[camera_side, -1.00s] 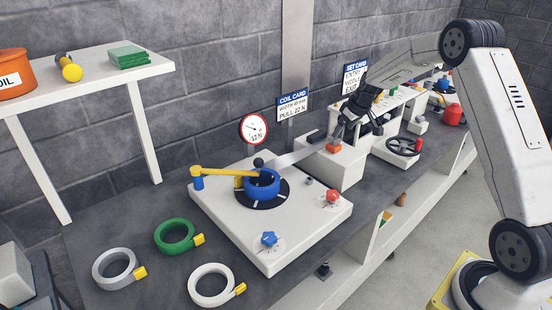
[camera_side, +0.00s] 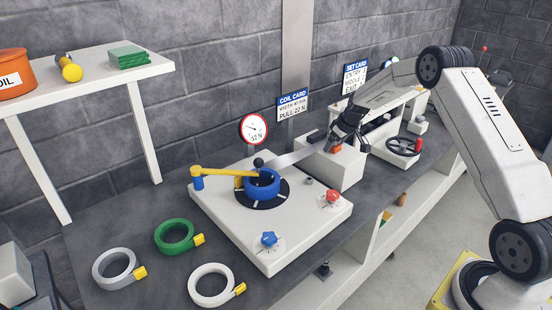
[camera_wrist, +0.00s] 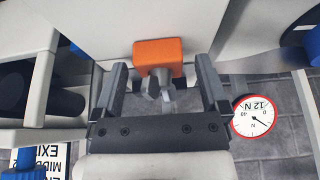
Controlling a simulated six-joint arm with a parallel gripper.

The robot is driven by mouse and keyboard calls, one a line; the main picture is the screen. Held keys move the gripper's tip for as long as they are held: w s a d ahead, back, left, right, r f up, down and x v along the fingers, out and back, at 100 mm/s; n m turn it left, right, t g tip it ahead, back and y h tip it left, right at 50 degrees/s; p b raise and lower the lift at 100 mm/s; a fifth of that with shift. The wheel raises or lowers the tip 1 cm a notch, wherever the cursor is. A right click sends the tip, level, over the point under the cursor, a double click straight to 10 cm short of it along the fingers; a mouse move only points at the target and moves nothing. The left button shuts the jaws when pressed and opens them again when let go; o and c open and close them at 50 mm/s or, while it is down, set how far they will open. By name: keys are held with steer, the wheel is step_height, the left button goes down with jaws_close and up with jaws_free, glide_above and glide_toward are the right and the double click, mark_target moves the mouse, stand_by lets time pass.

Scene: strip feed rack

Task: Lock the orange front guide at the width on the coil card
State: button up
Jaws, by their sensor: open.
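The orange front guide (camera_side: 336,149) sits on top of the white block (camera_side: 330,168) at the strip's right end. In the wrist view the orange guide (camera_wrist: 158,56) has a grey knob (camera_wrist: 157,83) on its near side. My gripper (camera_side: 340,143) is over the guide in the side view. In the wrist view its two fingers (camera_wrist: 160,88) are open, one on each side of the knob, with gaps to both. The coil card (camera_side: 293,104) reads a width in mm, its digits too small to be sure of, and pull 22 N.
A round gauge (camera_side: 254,129) reads 12 N. A blue coil (camera_side: 262,184) with a yellow arm (camera_side: 217,172) sits on the white plate, beside blue (camera_side: 268,239) and red (camera_side: 332,196) knobs. A black handwheel (camera_side: 403,146) stands right of the block. Several loose coils lie at front left.

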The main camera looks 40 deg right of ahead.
steer(key=shift+f, duration=0.1)
jaws_close()
stand_by(0.3)
steer(key=shift+w, duration=0.5)
jaws_free()
